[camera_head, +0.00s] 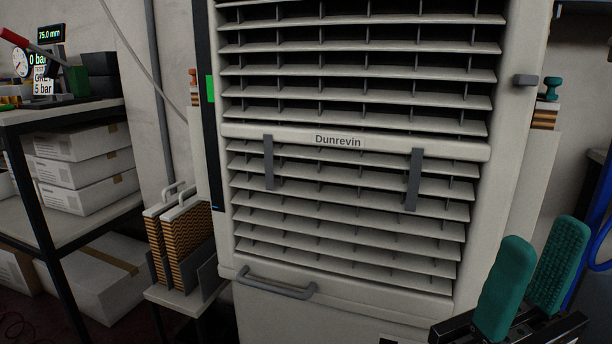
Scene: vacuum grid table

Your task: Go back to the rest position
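My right gripper (532,272) shows at the lower right, with two teal padded fingers on a black body. Its fingers stand apart with a narrow gap, and nothing is seen between them. It is in front of the right side of a large pale louvred unit (340,131) labelled "Dunrevin". I see no contact between the gripper and the unit. My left gripper is outside the view.
The unit has a grey handle (275,287) low down and two dark clips on its louvres. A shelf (60,110) with white boxes (85,142) and a gauge stands at the left. Brown corrugated pads (183,240) stand in a rack beside the unit.

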